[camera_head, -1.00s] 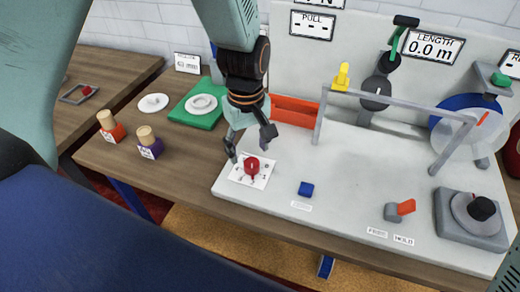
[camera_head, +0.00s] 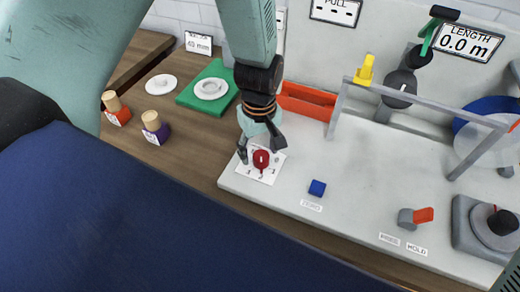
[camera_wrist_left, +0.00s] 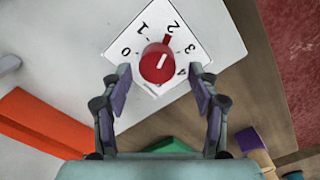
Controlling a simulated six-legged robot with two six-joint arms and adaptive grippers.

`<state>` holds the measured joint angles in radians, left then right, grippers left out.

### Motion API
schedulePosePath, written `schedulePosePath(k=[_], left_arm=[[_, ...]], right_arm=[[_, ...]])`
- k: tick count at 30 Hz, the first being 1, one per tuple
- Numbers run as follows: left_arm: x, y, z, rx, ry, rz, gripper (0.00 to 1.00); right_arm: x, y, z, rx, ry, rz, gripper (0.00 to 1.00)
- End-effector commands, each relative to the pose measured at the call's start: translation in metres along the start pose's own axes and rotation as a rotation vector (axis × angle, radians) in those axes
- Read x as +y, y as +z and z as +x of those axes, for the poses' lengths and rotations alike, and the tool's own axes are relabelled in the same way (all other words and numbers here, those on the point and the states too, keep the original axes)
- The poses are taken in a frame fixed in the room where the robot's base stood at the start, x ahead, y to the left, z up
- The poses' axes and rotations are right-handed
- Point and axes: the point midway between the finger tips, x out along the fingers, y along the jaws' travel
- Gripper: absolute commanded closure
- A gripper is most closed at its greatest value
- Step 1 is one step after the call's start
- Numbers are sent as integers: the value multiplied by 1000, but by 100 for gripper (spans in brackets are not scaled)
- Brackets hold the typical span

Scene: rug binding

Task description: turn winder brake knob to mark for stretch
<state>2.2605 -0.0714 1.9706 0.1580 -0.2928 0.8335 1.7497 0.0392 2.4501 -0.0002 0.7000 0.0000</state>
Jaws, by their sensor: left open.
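The red brake knob (camera_head: 261,159) stands on a white dial card (camera_head: 270,176) at the front left of the bench. In the left wrist view the round knob (camera_wrist_left: 155,64) has a short white line tilted up and slightly right, roughly toward the red mark (camera_wrist_left: 168,41) near the 2. The card reads 0 to 4. My left gripper (camera_head: 260,150) is open over the knob. In the wrist view its fingers (camera_wrist_left: 160,76) stand on either side of the knob, with a visible gap at each side. My right gripper is not in view.
An orange tray (camera_head: 305,103) and a grey metal frame (camera_head: 337,105) stand behind. A green board (camera_head: 188,98) lies left on the wooden table.

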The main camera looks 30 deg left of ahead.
Motion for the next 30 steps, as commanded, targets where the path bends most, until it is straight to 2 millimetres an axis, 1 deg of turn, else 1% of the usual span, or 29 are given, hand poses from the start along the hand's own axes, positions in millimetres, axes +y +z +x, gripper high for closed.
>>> schedulePosePath(k=[3,11,30], left_arm=[[1,0,6,0,0,0,39],[2,-2,7,1,1,0,39],[3,-2,7,1,2,1,93]], right_arm=[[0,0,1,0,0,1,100],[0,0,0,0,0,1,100],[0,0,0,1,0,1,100]])
